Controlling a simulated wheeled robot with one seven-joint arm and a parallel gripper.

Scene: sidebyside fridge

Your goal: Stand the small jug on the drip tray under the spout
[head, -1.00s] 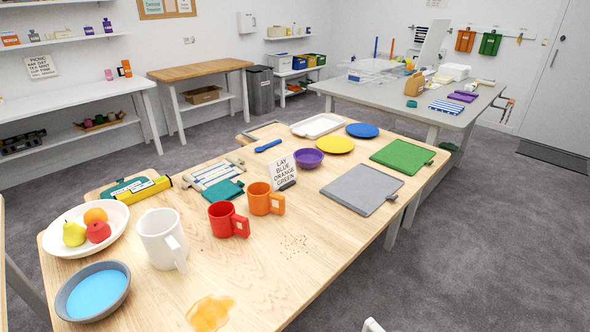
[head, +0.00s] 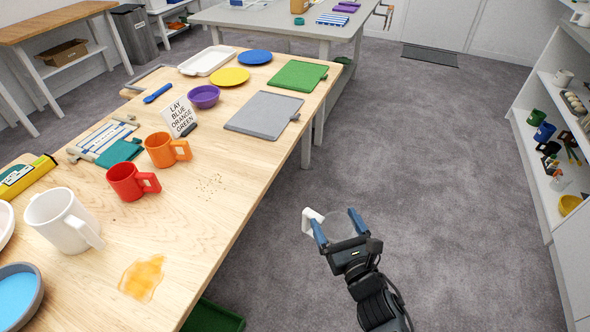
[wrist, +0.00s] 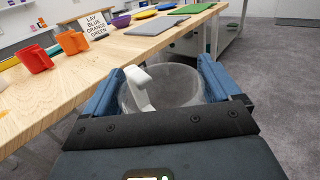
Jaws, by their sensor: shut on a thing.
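My gripper (head: 338,226) is shut on a small clear jug with a white handle (head: 309,222), in the open air right of the wooden table. In the wrist view the jug (wrist: 185,88) sits between the two blue fingers, its handle towards the upper left and its see-through body partly hidden by the gripper. It looks roughly upright. I see no drip tray or spout in these views.
The wooden table (head: 215,215) holds a white mug (head: 62,220), a red mug (head: 128,182), an orange mug (head: 163,150) and an amber spill (head: 143,277). White shelves (head: 540,150) stand at the right. The grey floor (head: 450,180) between is clear.

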